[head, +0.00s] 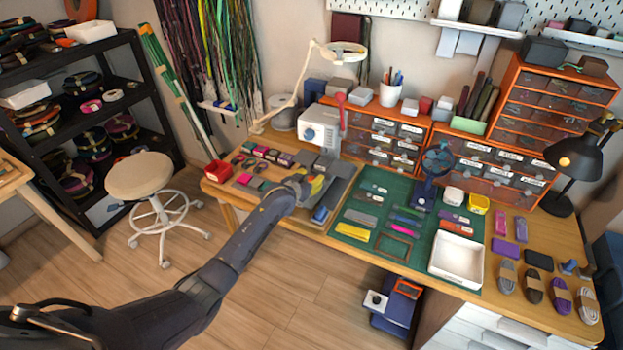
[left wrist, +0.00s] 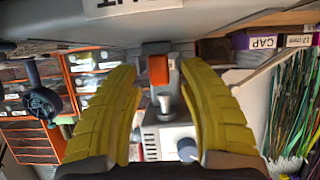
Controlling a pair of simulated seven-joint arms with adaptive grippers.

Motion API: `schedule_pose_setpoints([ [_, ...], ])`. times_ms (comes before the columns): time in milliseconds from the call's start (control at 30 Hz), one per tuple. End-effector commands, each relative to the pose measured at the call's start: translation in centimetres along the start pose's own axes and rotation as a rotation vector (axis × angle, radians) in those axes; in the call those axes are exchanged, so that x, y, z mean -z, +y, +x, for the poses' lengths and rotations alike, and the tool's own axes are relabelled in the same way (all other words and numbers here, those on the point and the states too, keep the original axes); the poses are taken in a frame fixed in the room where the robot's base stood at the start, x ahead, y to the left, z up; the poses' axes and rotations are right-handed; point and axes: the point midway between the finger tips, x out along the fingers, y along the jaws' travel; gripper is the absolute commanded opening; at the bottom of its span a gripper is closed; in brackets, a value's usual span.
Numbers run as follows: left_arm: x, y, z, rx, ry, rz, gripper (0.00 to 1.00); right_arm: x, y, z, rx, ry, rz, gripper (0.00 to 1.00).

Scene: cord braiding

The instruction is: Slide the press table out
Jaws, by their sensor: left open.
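The press (head: 320,125) is a white-grey machine with a blue dial at the back of the table. A grey slab (head: 340,190), which looks like the press table, lies in front of it, partly hidden by my left gripper. A small blue block (head: 320,214) sits at the slab's front. My left gripper (head: 316,186) has yellow fingers and is over the slab's left side. In the left wrist view it (left wrist: 160,100) is open, with an orange-red block (left wrist: 158,70) on a grey fitting seen between the fingers. My right gripper is not in view.
A green mat (head: 375,215) with strips and tools lies right of the slab. A white tray (head: 457,258) stands on its right part. Small boxes and a red bin (head: 217,172) are at the left. A lamp arm (head: 297,90) rises behind.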

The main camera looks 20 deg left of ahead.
Motion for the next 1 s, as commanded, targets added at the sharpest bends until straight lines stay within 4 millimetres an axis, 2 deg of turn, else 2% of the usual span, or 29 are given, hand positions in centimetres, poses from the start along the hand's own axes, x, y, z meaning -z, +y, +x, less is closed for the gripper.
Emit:
schedule_pose_setpoints([
  [533,0.05,0.0,0.68,0.0,0.0,0.001,0.42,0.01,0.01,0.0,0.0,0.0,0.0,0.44],
  [567,0.05,0.0,0.67,0.0,0.0,0.001,0.44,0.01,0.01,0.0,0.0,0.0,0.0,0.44],
  [933,0.04,-0.01,0.66,0.0,0.0,0.001,0.01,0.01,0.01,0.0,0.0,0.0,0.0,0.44],
  [1000,0.04,-0.02,0.66,0.0,0.0,0.001,0.0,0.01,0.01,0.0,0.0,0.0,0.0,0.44],
])
